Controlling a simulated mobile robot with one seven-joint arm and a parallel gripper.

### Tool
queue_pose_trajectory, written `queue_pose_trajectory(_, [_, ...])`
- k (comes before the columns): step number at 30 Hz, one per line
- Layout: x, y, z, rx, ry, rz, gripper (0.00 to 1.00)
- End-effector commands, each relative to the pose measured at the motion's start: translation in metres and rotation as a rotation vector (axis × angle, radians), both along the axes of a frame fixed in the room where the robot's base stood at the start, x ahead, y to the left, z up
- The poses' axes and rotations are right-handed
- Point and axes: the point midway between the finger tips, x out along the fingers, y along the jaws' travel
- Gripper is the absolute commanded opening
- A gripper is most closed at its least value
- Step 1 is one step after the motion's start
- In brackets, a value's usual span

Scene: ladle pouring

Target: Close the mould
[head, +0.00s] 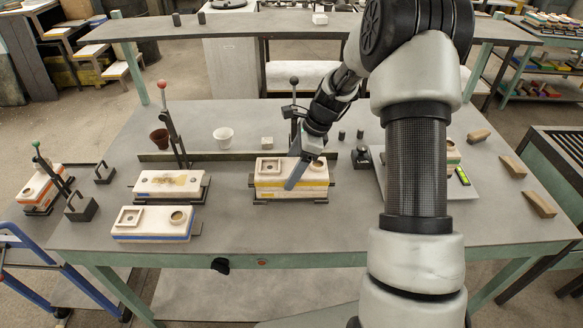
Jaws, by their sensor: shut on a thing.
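The mould in the middle of the table has a pale upper half (268,168) with a square basin on top, above a lower part with a yellow band (278,185). My gripper (299,172) is over this mould, a grey finger across its front. It is shut, apparently on the upper half; the grasp itself is largely hidden. The upper half looks lined up with the lower part, but I cannot tell whether a small gap remains. A clamp lever with a dark knob (294,81) stands upright behind it, partly hidden by my arm.
Dark weights (82,206), a brown cup (160,138) and a white cup (224,136) stand nearby. My arm hides much of the right side.

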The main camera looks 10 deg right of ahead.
Motion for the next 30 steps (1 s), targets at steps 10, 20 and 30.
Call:
queue_pose_trajectory(10, [0.001,0.000,0.001,0.000,-0.001,0.000,0.92])
queue_pose_trajectory(20, [-0.001,-0.009,0.021,-0.002,-0.003,-0.001,0.92])
queue_pose_trajectory(30, [-0.007,-0.040,0.098,-0.002,-0.004,-0.002,0.92])
